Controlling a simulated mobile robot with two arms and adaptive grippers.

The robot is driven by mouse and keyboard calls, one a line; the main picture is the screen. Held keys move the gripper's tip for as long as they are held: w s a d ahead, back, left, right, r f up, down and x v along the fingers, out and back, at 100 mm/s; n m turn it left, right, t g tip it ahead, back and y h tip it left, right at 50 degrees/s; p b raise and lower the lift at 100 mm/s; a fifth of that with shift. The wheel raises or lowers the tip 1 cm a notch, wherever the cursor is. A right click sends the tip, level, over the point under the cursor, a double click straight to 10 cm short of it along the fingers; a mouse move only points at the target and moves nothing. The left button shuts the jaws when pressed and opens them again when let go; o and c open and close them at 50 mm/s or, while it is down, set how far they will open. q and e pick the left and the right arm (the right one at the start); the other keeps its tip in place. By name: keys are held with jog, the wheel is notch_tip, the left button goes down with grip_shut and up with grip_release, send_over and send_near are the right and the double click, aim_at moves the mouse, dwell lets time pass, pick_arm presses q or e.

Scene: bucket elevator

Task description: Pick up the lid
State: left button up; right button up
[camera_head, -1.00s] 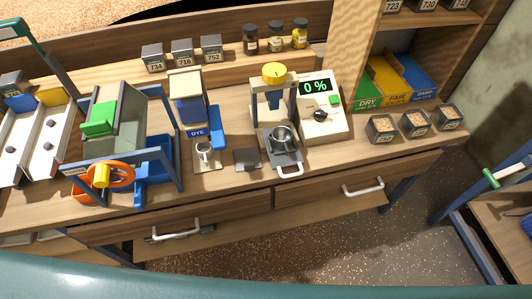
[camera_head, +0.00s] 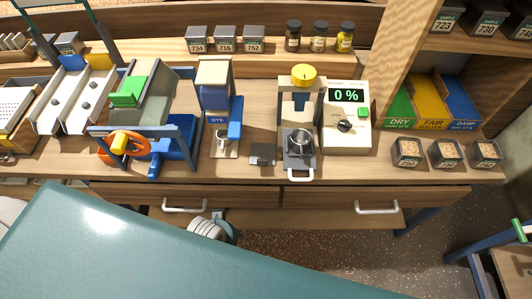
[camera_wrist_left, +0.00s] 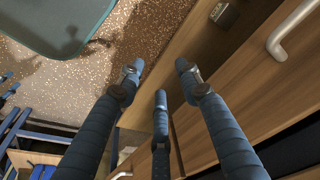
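I cannot tell for sure which thing is the lid. A dark flat square piece (camera_head: 262,154) with a small raised part lies on the bench, left of the press, and may be it. A round metal cup (camera_head: 300,140) sits on the press base (camera_head: 300,165), under the yellow knob (camera_head: 304,76). My left gripper (camera_wrist_left: 158,78) shows in the left wrist view with its three dark fingers spread and nothing between them. It is in front of the wooden drawer fronts, with the speckled floor beyond. My right gripper is not in view.
The moisture meter (camera_head: 346,115) reads 0 % right of the press. The dye dispenser (camera_head: 217,105) stands left of the dark piece. Drawer handles (camera_head: 376,208) stick out below the bench edge. Sample boxes (camera_head: 445,153) stand at the right. Bare bench top lies around the dark piece.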

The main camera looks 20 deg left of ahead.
pick_arm(q)
jog(key=w+d+r+m+h, duration=0.1)
jog(key=w+d+r+m, duration=0.25)
jog(key=r, duration=0.45)
jog(key=w+d+r+m+h+p, duration=0.1)
jog(key=w+d+r+m, duration=0.1)
jog(key=w+d+r, duration=0.4)
jog(key=w+d+r+m+h, duration=0.1)
jog(key=w+d+r+m, duration=0.15)
jog(key=r, duration=0.65)
notch_tip(320, 180, up, 6)
jog(key=f+m+g+y, duration=0.1)
jog(key=m+g+y, duration=0.2)
jog(key=m, duration=0.2)
send_over(262, 161)
jog(key=f, duration=0.2)
jog(key=f+p, duration=0.1)
jog(key=f, duration=0.1)
jog(key=shift+s+d+f, duration=0.15)
jog(key=shift+s+f, duration=0.05)
jog(key=shift+f, duration=0.1)
notch_tip(262, 161, down, 4)
jog(key=shift+w+f+p, duration=0.15)
jog(key=shift+p, duration=0.75)
jog(key=shift+f, duration=0.45)
grip_shut()
